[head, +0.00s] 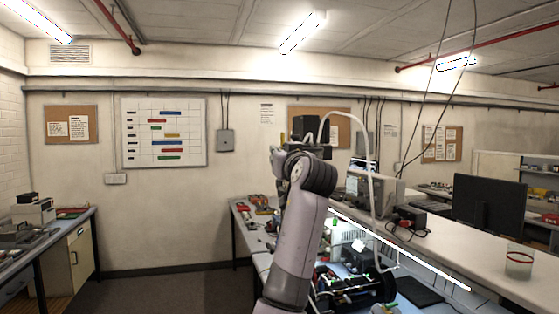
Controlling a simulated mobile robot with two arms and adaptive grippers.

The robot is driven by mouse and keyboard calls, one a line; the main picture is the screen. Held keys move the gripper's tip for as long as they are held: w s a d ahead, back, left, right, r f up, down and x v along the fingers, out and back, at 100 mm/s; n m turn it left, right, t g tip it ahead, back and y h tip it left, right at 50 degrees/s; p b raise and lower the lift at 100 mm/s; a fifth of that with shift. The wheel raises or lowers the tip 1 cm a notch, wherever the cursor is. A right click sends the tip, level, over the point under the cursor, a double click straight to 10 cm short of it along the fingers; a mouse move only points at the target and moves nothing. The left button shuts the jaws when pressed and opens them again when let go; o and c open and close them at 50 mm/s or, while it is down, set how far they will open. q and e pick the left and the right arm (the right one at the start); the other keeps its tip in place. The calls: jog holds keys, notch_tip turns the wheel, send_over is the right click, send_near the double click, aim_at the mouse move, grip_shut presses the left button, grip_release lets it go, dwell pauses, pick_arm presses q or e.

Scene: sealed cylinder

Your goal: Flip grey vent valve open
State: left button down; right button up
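One pale arm of mine rises from the bottom middle, leaning right; I take it for the left. At its top is a dark block, apparently my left gripper (306,128); its fingers cannot be made out. It is high, in front of the back wall, and appears clear of the benches. My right gripper is not in view. A dark apparatus (372,288) with small green and red parts sits low on the bench, right of my arm and partly cut off. A grey vent valve cannot be made out.
A white hose (372,185) loops down right of my arm. A raised shelf (450,262) holds a grey instrument box (372,191), a black monitor (489,206) and a clear glass jar (518,262). Another bench (82,228) stands at the left. Floor between the benches is clear.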

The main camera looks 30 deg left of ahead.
pick_arm(q)
jog(key=shift+r+g+h, duration=0.25)
jog(key=shift+g+h, duration=0.05)
jog(key=shift+h, duration=0.3)
jog(key=c, duration=2)
grip_release()
jog(key=shift+o, duration=0.2)
jog(key=shift+d, duration=0.1)
jog(key=v, duration=1.1)
jog(key=shift+s+d, duration=0.25)
jog(key=shift+d, duration=0.1)
jog(key=shift+f, duration=0.1)
